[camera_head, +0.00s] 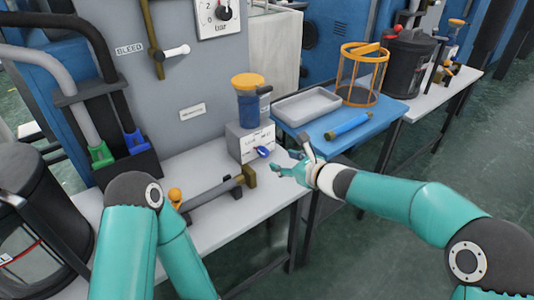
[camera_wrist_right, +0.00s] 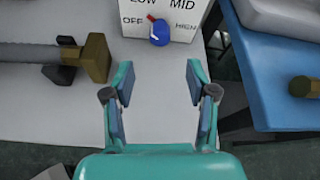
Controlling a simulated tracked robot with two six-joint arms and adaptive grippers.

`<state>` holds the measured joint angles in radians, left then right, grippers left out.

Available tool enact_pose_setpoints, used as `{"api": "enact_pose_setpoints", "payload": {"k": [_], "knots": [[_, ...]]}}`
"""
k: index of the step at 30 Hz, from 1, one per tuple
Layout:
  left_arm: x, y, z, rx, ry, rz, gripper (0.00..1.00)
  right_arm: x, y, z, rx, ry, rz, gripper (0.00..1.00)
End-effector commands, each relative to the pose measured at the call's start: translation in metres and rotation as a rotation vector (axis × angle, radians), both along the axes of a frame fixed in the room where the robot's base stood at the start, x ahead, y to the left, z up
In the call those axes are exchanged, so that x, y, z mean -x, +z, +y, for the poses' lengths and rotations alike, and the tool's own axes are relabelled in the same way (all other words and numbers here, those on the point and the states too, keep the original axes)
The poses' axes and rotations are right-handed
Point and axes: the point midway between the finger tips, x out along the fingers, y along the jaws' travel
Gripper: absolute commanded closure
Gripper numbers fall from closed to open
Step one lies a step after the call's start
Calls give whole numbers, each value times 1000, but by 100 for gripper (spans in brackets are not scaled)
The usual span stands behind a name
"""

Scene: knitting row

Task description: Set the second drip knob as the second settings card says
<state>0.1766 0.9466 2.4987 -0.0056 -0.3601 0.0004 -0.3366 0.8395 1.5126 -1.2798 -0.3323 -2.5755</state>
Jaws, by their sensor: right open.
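A blue drip knob (camera_head: 263,152) sits on the front of a white box (camera_head: 243,143) under a blue cup with an orange lid (camera_head: 249,98). In the right wrist view the knob (camera_wrist_right: 159,34) has a red tip at its upper left, nearer LOW than MID. The box face (camera_wrist_right: 186,27) reads OFF, LOW, MID and what looks like HIGH. My right gripper (camera_head: 287,170) is open and empty, short of the knob; its spread fingers (camera_wrist_right: 156,85) show below it. My left gripper is not in view. A small wall plate (camera_head: 193,112) has unreadable lettering; I cannot tell which card is the settings card.
A grey rod with a brass end (camera_head: 248,176) lies left of the box on the white table (camera_head: 217,222).

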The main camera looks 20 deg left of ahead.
Motion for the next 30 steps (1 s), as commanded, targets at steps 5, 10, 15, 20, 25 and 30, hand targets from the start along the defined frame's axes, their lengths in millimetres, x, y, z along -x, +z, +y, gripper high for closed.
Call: {"api": "enact_pose_setpoints", "payload": {"k": [5, 10, 15, 20, 25, 30], "knots": [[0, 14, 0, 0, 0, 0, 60, -22, -12, 28, 0, 2, 1, 43], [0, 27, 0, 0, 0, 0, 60, -39, -23, 49, 1, 2, 1, 43], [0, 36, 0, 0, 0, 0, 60, -50, -30, 61, 0, 1, 0, 43], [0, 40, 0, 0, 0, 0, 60, -55, -34, 66, 0, 1, 0, 43], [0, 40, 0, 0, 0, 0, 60, -56, -35, 67, -1, 0, -1, 43], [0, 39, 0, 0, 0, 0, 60, -56, -36, 67, -1, 0, -1, 45]]}}
